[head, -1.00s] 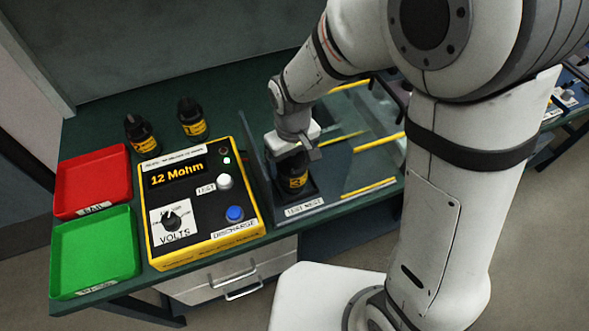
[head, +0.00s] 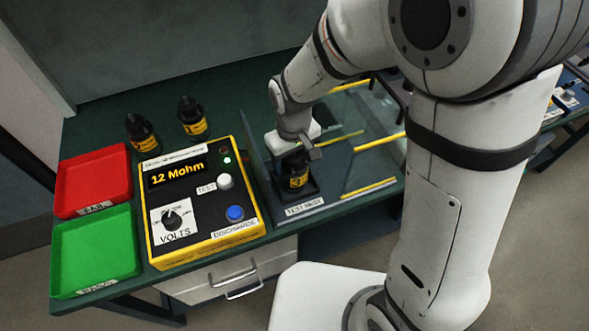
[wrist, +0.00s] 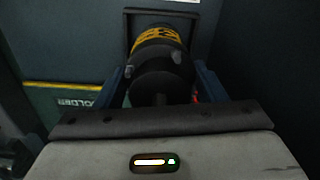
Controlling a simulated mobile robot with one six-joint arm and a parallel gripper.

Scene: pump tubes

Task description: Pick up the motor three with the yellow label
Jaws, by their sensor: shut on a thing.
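Motor three (head: 296,180) is a black cylinder with a yellow label showing a 3. It stands upright at the black test nest on the bench. My gripper (head: 297,155) is above it, shut on its top part. In the wrist view the motor (wrist: 158,62) sits between the two fingers of my gripper (wrist: 162,88), with its yellow band at the far end. Part of its upper body is hidden by my gripper in the head view.
The yellow tester (head: 205,245) reading "12 Mohm" stands left of the nest, by a clear panel. Two other yellow-labelled motors (head: 141,133) (head: 192,118) stand behind it. A red tray (head: 128,200) and green tray (head: 132,262), both empty, lie at the left.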

